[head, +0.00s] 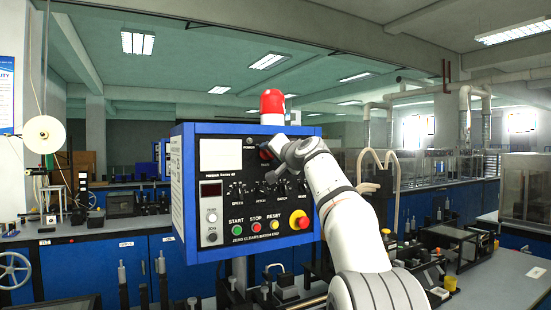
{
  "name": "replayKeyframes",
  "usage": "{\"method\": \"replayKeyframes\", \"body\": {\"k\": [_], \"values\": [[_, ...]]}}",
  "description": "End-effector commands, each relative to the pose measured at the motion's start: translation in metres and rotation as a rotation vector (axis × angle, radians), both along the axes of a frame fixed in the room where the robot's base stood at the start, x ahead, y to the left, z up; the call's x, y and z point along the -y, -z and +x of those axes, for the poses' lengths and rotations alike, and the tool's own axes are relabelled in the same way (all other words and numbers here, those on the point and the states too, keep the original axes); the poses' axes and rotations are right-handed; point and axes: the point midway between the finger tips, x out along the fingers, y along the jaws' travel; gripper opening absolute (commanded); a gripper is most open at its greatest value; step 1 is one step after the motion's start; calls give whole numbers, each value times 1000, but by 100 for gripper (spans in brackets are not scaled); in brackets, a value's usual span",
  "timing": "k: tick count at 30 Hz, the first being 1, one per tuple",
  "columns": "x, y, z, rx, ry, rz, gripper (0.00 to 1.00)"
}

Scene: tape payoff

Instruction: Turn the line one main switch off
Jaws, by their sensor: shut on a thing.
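A blue-framed control panel (216,182) stands in front of me, with a dark face. A red switch knob (265,155) sits near its top right, below the red beacon; I take it as the line one main switch. My gripper (274,148) is at this knob and shut on it, with the arm reaching in from the lower right. The gripper hides most of the knob, so its angle and marking cannot be read.
A red beacon (272,104) stands on top of the panel, close above my gripper. A red emergency stop (299,220) and green, red and yellow buttons (255,226) line the lower panel. A tape reel (43,140) is at left. Benches with equipment stand behind.

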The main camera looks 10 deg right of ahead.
Motion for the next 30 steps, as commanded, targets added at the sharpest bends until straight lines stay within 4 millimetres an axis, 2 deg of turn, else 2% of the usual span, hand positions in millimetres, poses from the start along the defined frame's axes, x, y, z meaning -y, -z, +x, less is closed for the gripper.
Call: {"method": "replayKeyframes", "body": {"k": [1, 17, 18, 26, 30], "values": [[0, 5, 2, -5, -3, -12, 21], [-1, 6, 2, -1, -4, -37, 21], [-1, 7, 2, -2, -4, -36, 44], [-1, 4, 1, 3, -4, -35, 65], [-1, 3, 1, 5, -3, -34, 65]]}}
